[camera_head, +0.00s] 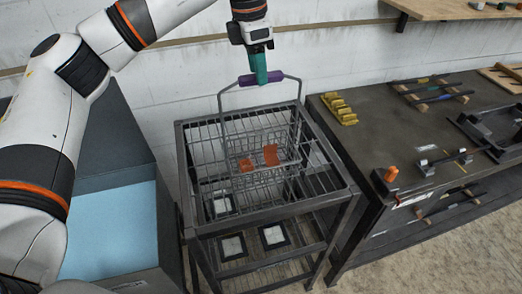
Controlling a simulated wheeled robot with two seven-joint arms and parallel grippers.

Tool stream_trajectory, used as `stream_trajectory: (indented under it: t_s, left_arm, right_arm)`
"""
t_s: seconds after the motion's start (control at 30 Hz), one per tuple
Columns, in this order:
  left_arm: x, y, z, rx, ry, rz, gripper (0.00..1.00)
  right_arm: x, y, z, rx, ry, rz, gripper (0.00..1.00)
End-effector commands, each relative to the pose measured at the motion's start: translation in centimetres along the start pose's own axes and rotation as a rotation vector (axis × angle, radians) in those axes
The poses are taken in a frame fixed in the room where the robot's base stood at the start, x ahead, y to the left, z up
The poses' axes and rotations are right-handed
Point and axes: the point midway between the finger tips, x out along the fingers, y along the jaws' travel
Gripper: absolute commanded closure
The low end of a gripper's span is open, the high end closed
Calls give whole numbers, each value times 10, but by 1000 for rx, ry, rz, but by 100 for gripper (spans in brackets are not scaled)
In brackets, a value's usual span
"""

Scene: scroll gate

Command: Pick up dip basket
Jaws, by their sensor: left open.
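The dip basket (250,182) is a wire basket with a tall bail and a purple grip (246,81) on top. It stands upright in the grey metal rack (185,150), with orange pieces (270,155) inside. My left gripper (261,78) points down from above with teal fingers at the middle of the purple grip. It is open; I cannot tell whether the fingers straddle the grip or are in front of it. My right gripper is not in view.
A tank with light blue liquid (115,235) stands left of the rack. A dark workbench (365,130) on the right holds yellow blocks (339,109), an orange knob (391,173) and bar fixtures (430,88). A white brick wall is close behind. A wooden shelf (450,8) is at upper right.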

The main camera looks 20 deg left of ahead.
Motion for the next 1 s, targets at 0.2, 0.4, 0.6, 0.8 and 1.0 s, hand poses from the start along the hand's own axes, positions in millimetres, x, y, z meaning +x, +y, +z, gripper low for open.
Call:
stream_trajectory:
  t_s: [0.2, 0.4, 0.6, 0.8, 1.0]
  left_arm:
    - [18, -3, -3, 0, -3, 3, 55]
    - [48, -4, -5, 0, 0, 2, 55]
    - [55, -5, -5, 0, 2, 0, 55]
    - [55, -4, -5, 1, 2, 0, 69]
    - [55, -4, -5, 1, 2, 0, 100]
  right_arm:
    - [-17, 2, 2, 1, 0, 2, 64]
    - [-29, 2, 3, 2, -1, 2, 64]
    - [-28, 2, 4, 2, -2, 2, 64]
    - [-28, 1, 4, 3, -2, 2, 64]
    - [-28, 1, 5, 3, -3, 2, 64]
